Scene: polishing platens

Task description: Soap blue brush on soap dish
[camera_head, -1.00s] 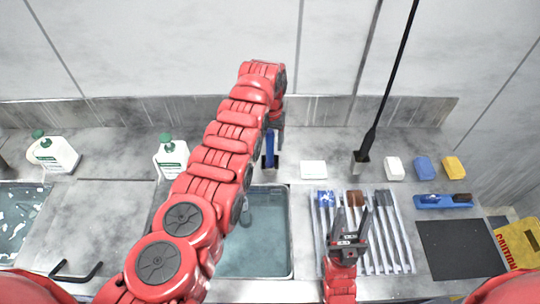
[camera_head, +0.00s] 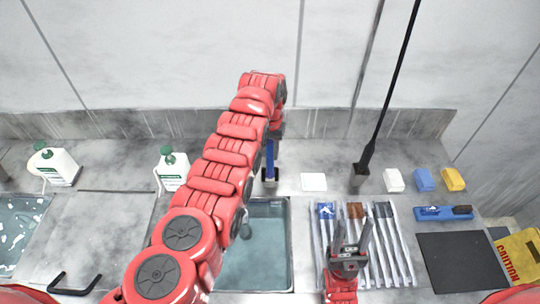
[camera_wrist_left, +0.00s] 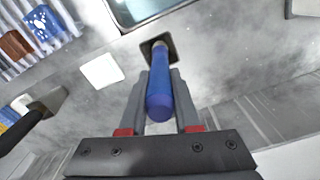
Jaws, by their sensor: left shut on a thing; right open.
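A blue-handled brush (camera_wrist_left: 160,85) is between the fingers of my left gripper (camera_wrist_left: 163,74), which is shut on it. In the head view the blue handle (camera_head: 270,155) is roughly upright, partly hidden by my left arm. A dark square piece (camera_wrist_left: 153,42) is at its lower end. I cannot tell if it is part of the brush or a holder, or whether it touches the counter. A flat white rectangle, likely the soap dish (camera_head: 313,182), lies just to the right. My right gripper (camera_head: 350,234) is open and empty over the tray of brushes.
A water-filled sink (camera_head: 262,265) is in front of the brush. White, blue and yellow blocks (camera_head: 424,179) sit at the right, behind a blue tool (camera_head: 435,213). A dark pole (camera_head: 385,95) stands right of the white rectangle. White bottles (camera_head: 172,172) are at left.

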